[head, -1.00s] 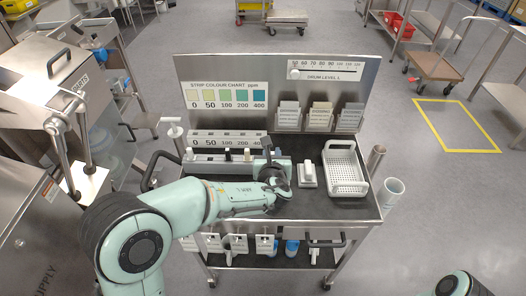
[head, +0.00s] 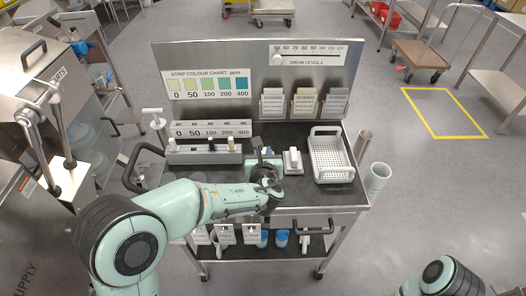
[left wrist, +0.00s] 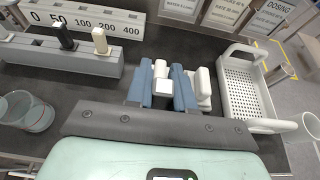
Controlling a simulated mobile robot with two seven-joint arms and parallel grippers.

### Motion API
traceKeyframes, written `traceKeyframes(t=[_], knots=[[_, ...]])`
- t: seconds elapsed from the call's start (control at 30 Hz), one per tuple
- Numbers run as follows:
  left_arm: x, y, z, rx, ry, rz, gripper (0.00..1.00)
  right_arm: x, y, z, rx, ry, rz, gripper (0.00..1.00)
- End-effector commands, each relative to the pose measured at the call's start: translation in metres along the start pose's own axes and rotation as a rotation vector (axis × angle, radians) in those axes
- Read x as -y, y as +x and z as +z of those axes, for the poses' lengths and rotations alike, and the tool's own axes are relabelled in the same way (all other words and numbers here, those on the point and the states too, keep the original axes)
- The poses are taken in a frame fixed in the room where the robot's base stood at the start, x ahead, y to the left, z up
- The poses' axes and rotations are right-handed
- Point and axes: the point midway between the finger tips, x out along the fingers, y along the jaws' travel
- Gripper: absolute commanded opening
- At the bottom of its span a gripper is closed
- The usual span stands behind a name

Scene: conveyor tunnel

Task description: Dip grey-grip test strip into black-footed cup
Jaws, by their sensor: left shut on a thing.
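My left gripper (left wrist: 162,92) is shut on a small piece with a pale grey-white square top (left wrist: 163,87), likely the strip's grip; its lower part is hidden. In the head view the left gripper (head: 264,172) is over the dark trolley top, right of the grey strip rack. The rack (left wrist: 62,62) holds a black-grip strip (left wrist: 62,33) and a beige-grip strip (left wrist: 100,40). Clear cups (left wrist: 27,112) stand at the left of the wrist view, partly cut off; I cannot tell their foot colours surely. My right gripper is out of view.
A white block-like thing (head: 292,161) stands just right of the left gripper. A white perforated basket (head: 331,158) is farther right, with a metal cylinder (head: 362,146) and a white cylinder (head: 378,178) beside the trolley. The chart panel (head: 205,88) rises behind.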

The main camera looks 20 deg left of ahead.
Motion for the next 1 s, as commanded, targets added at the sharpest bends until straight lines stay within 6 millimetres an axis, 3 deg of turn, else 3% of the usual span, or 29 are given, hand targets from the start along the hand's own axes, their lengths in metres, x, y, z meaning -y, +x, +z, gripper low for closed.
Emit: traceKeyframes(t=[1.0], knots=[[-0.0002,0.0022,-0.005,0.001,0.0,0.0,0.0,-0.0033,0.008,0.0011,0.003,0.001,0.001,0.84]])
